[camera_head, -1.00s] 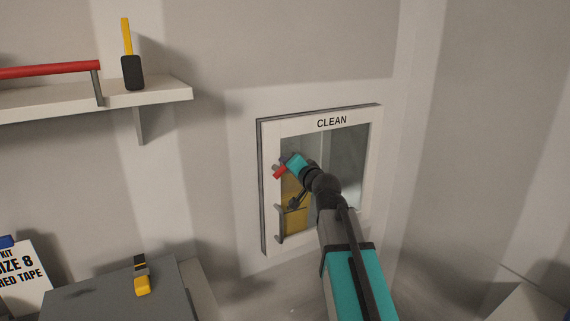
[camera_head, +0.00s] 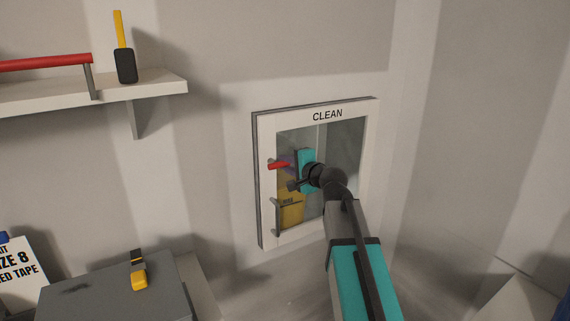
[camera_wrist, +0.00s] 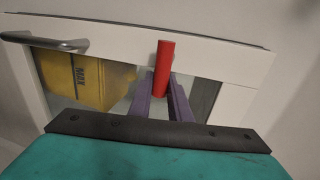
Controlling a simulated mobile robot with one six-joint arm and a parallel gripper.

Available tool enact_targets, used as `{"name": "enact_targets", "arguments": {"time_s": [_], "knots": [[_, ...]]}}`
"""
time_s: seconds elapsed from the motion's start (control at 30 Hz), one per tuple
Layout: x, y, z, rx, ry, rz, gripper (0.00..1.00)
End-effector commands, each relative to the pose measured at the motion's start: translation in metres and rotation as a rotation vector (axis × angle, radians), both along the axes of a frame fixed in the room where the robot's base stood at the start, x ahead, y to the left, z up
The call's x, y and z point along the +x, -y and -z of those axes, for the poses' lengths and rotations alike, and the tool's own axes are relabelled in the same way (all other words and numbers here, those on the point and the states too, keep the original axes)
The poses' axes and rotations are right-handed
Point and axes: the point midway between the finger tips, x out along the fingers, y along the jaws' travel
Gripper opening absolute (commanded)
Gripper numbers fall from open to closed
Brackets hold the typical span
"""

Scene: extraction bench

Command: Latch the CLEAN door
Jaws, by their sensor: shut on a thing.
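The CLEAN door (camera_head: 327,115) is a white-framed window door in the wall. It looks closed or nearly so against its surround. Its red latch handle (camera_head: 277,165) sits at the left side of the frame and now lies roughly level. The red handle also shows in the wrist view (camera_wrist: 163,68), its end between the purple fingers. My gripper (camera_head: 291,166) is at the handle in front of the glass, and in the wrist view its fingers (camera_wrist: 163,98) are shut on the handle's end. The fingertips are partly hidden in the head view.
A metal pull handle (camera_head: 278,218) is on the door's lower left. A yellow container (camera_wrist: 88,82) marked MAX is behind the glass. A shelf (camera_head: 160,86) with a red-barred item is at upper left. A grey box (camera_head: 100,295) with a yellow-black tool stands at lower left.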

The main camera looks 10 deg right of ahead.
Motion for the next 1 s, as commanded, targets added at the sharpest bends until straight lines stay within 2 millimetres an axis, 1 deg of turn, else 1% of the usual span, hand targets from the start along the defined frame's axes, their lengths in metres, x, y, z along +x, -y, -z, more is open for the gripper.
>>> {"name": "enact_targets", "arguments": {"time_s": [0.37, 0.4, 0.47, 0.5, 0.83, 1.0], "knots": [[-0.0004, -0.0014, 0.0018, 0.008, -0.006, -0.003, 0.0], [-0.0004, -0.0015, 0.0019, 0.008, -0.005, -0.003, 0.24], [-0.0004, -0.0014, 0.0017, 0.008, -0.005, -0.003, 0.34], [-0.0003, -0.0014, 0.0016, 0.007, -0.005, -0.004, 0.36], [-0.0013, -0.0006, 0.0007, 0.006, -0.003, -0.002, 0.36], [-0.0085, 0.0017, -0.0004, 0.005, -0.003, -0.001, 0.36]]}}
